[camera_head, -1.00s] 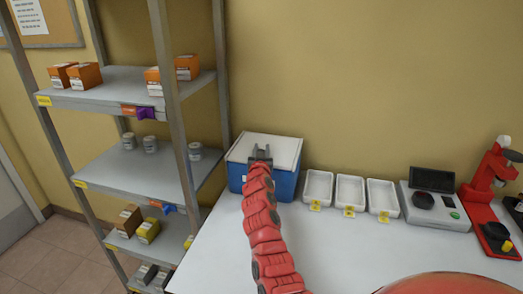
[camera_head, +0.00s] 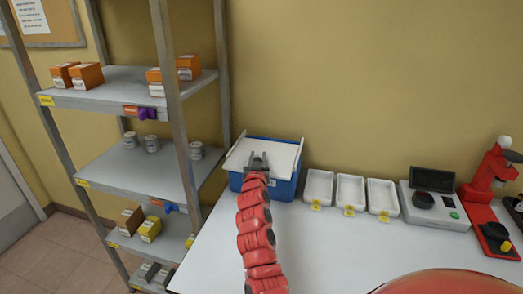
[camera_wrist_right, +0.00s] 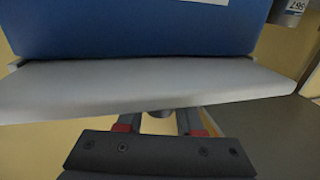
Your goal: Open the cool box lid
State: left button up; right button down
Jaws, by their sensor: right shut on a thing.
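The blue cool box (camera_head: 283,189) stands on the white table beside the shelf rack. Its white lid (camera_head: 283,155) lies across the top, shifted and slightly askew. A strip of blue rim shows behind its far edge. My right gripper (camera_head: 258,161) is over the lid and shut on its grey knob, which is mostly hidden in the head view. In the right wrist view, the knob (camera_wrist_right: 160,113) sits between the fingers of the gripper (camera_wrist_right: 160,122), beside the pale lid (camera_wrist_right: 150,85) and blue box wall (camera_wrist_right: 130,30). My left gripper is out of view.
Several white trays (camera_head: 318,186) with yellow tags stand to the right of the box. A grey instrument (camera_head: 433,204) and a red device (camera_head: 488,190) stand farther right. The metal shelf rack (camera_head: 130,175) is close on the left. The table front (camera_head: 330,250) is clear.

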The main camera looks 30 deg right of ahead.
jog(key=w+a+b+v, duration=0.1)
jog(key=b+v, duration=0.2)
jog(key=v, duration=0.6)
jog(key=shift+a, duration=0.55)
jog(key=shift+s, duration=0.1)
jog(key=c, duration=0.6)
grip_release()
jog(key=p+v, duration=0.2)
jog(key=v, duration=1.5)
jog(key=shift+s+a, duration=0.1)
jog(key=shift+s, duration=0.05)
